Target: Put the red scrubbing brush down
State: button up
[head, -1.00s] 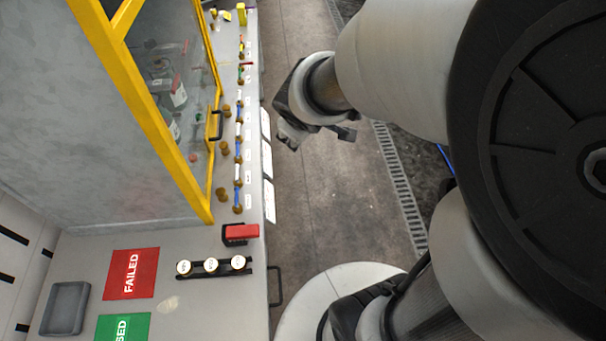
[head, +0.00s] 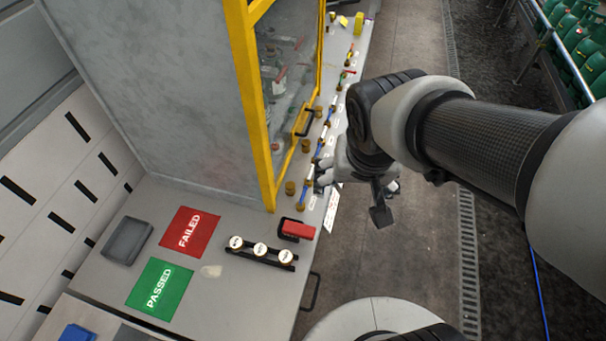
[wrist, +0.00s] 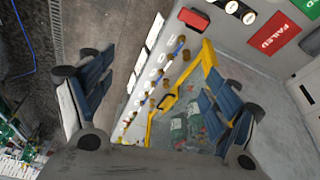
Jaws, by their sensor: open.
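The red scrubbing brush (head: 297,229) appears as a small red block in a dark holder near the front edge of the grey worktop. It also shows at the top of the wrist view (wrist: 193,18). My gripper (head: 353,197) is open, above and beyond the worktop's edge, to the upper right of the brush in the head view. In the wrist view its two fingers (wrist: 155,100) are spread wide with nothing between them. The brush is apart from the fingers. The bristles cannot be made out.
A rack with three white-topped knobs (head: 260,250) stands beside the brush. A red FAILED mat (head: 190,228), a green PASSED mat (head: 160,283) and a grey tray (head: 128,240) lie left. A yellow-framed glass enclosure (head: 240,80) rises behind. Several small cylinders line the worktop's edge.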

jog(key=o, duration=0.3)
jog(key=shift+m+g, duration=0.4)
jog(key=shift+m, duration=0.1)
jog(key=w+a+f, duration=0.1)
jog(key=w+f, duration=0.1)
jog(key=f, duration=0.1)
jog(key=w+a+f, duration=0.1)
jog(key=a+f, duration=0.1)
jog(key=w+a+f, duration=0.1)
jog(key=w+f, duration=0.1)
jog(key=f, duration=0.1)
jog(key=shift+w+a+f, duration=0.3)
jog(key=shift+w+a, duration=0.05)
jog(key=shift+a, duration=0.05)
jog(key=m+g, duration=0.1)
send_near(299, 228)
notch_tip(299, 228, down, 4)
jog(key=b, duration=0.3)
jog(key=shift+w+f, duration=0.15)
jog(key=shift+f, duration=0.05)
jog(key=shift+w+d+f+b, duration=0.15)
jog(key=shift+f+b, duration=0.3)
jog(key=shift+f, duration=0.5)
jog(key=shift+w+a+f+b, duration=0.15)
jog(key=shift+f+b, duration=0.3)
jog(key=shift+f, duration=0.55)
jog(key=shift+w+d+f+b, duration=0.2)
jog(key=shift+f+b, duration=0.25)
jog(key=shift+f, duration=0.5)
